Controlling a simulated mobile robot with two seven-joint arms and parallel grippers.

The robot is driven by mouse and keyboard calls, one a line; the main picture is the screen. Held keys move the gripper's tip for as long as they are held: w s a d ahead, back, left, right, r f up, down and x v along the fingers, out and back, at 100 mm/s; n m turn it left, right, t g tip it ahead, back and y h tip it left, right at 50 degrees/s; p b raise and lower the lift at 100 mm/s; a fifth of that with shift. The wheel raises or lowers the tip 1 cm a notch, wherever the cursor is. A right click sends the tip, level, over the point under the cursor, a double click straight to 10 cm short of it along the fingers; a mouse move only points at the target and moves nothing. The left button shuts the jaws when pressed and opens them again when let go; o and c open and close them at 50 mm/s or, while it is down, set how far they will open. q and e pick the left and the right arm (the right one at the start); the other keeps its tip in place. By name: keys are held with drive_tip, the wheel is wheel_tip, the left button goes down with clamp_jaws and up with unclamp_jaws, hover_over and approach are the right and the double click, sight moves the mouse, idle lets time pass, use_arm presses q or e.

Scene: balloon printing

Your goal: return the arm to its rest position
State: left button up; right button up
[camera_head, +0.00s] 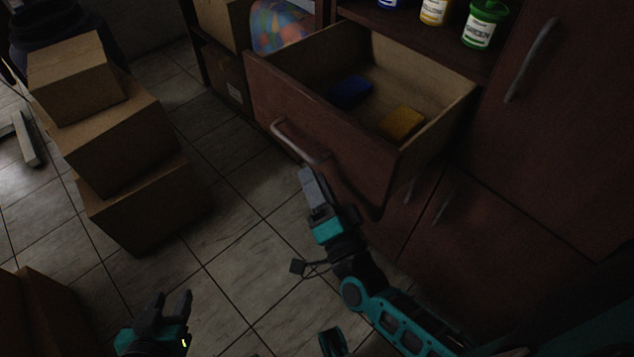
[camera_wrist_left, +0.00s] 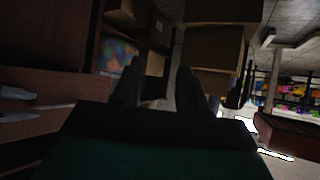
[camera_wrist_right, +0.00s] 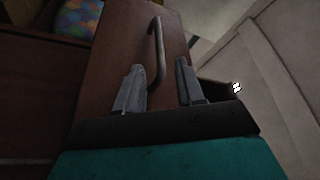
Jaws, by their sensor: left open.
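My left gripper (camera_head: 172,298) is open and empty, low over the tiled floor at the bottom left of the head view. In the left wrist view its two fingers (camera_wrist_left: 156,75) stand apart with nothing between them. My right gripper (camera_head: 309,175) is just below the handle of the open drawer. In the right wrist view its fingers (camera_wrist_right: 160,72) stand apart, and the drawer handle (camera_wrist_right: 157,52) shows beyond them. The gripper looks apart from the handle.
The wooden drawer (camera_head: 290,115) is pulled out and holds a blue block (camera_head: 350,91) and a yellow block (camera_head: 401,122). Cardboard boxes (camera_head: 115,140) are stacked at the left. Paint jars, including a green one (camera_head: 484,24), stand above the drawer. Floor tiles (camera_head: 235,235) between are clear.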

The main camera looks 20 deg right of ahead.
use_arm(q)
drive_tip(key=shift+w+r, duration=0.1)
drive_tip(key=r+p, duration=0.1)
drive_tip(key=p, duration=0.1)
drive_tip(key=s+a+r+p, duration=0.1)
drive_tip(key=shift+a+r+y+p, duration=0.15)
drive_tip(key=shift+y+p, duration=0.15)
drive_tip(key=shift+p, duration=0.1)
use_arm(e)
drive_tip(key=s+d+f+n+g, duration=0.4)
drive_tip(key=s+f+n+g, duration=0.3)
drive_tip(key=n, duration=0.6)
drive_tip(key=s+g, duration=0.2)
drive_tip(key=shift+s+d+g+y, duration=0.15)
drive_tip(key=shift+g+y, duration=0.15)
use_arm(q)
drive_tip(key=shift+d, duration=0.2)
drive_tip(key=shift+w+r, duration=0.1)
drive_tip(key=shift+w, duration=0.1)
drive_tip(key=shift+s, duration=0.15)
idle(0.9)
idle(0.8)
